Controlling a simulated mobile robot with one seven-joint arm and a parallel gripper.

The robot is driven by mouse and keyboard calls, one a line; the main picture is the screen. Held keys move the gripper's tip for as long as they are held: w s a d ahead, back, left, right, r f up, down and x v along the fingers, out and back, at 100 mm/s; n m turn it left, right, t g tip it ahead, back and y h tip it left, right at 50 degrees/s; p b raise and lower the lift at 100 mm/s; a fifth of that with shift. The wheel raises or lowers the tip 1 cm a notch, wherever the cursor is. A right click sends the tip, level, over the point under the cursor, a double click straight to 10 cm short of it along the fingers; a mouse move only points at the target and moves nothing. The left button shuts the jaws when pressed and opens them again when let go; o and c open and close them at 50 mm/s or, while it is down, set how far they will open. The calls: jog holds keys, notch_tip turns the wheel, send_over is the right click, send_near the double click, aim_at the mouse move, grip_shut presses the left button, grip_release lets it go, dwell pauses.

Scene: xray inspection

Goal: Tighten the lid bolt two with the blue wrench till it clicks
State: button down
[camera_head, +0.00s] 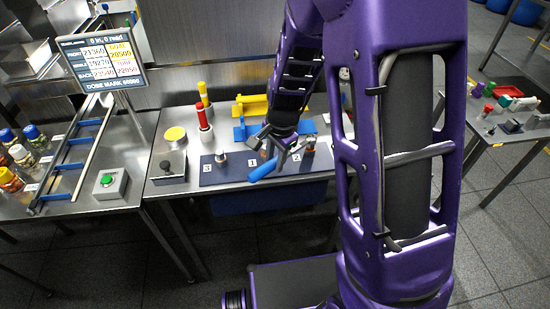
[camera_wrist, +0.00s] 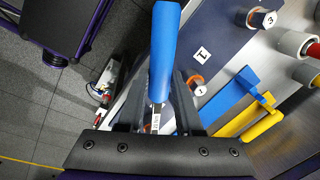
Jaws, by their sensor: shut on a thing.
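My gripper (camera_head: 282,148) is shut on the blue wrench (camera_head: 263,171), above the right part of the dark blue mat (camera_head: 235,178). In the wrist view, the wrench's blue handle (camera_wrist: 164,50) sticks out beyond the fingers (camera_wrist: 156,112), with a pale metal part between them. A bolt (camera_head: 310,149) stands at the mat's right, close to my gripper; the label beside it looks like 2 but is hard to read. In the wrist view, bolts stand beside labels 1 (camera_wrist: 196,84) and 3 (camera_wrist: 257,18); no label 2 is clear. Whether the wrench head touches a bolt is hidden.
Blue (camera_wrist: 232,94) and yellow (camera_wrist: 262,122) holders stand behind the mat. Red (camera_head: 205,130) and yellow-topped tools stand behind its left end. A black-knobbed block (camera_head: 168,172) and a green-button box (camera_head: 110,183) lie left. A screen (camera_head: 101,62) rises at the back left.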

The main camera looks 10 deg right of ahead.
jog(key=shift+r, duration=0.15)
jog(key=shift+r+p, duration=1.8)
jog(key=shift+r, duration=0.1)
